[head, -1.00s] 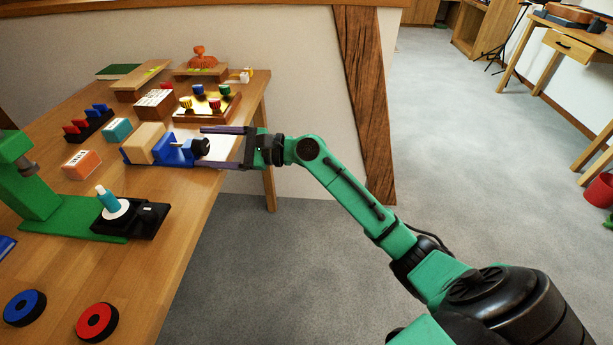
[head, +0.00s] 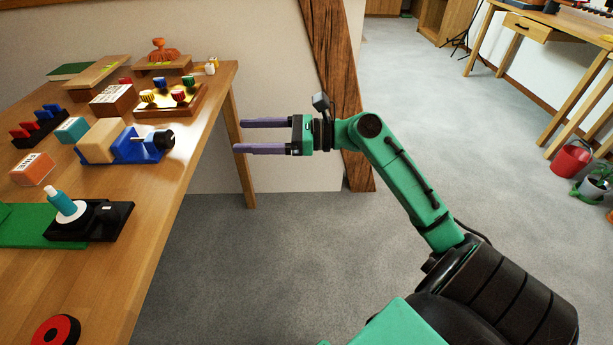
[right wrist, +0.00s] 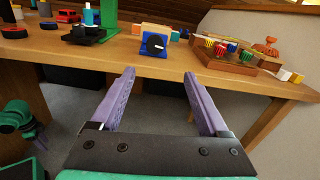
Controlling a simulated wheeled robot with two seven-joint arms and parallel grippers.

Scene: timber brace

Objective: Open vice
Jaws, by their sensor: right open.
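The blue vice (head: 138,150) lies on the wooden table, with a pale wooden block (head: 101,141) at its left end and a black knob (head: 163,139) at its right end. In the right wrist view the vice (right wrist: 154,53) stands near the table edge, its knob (right wrist: 155,44) facing my gripper. My right gripper (head: 240,136) is open and empty, to the right of the table edge and apart from the knob. Its two purple fingers (right wrist: 158,82) point toward the vice in the right wrist view.
A brass-topped board with coloured knobs (head: 170,98) stands behind the vice. A black base with a teal-tipped peg (head: 90,220) and an orange box (head: 32,169) are nearer. A red disc (head: 55,331) lies in front. Open floor (head: 260,260) lies right of the table.

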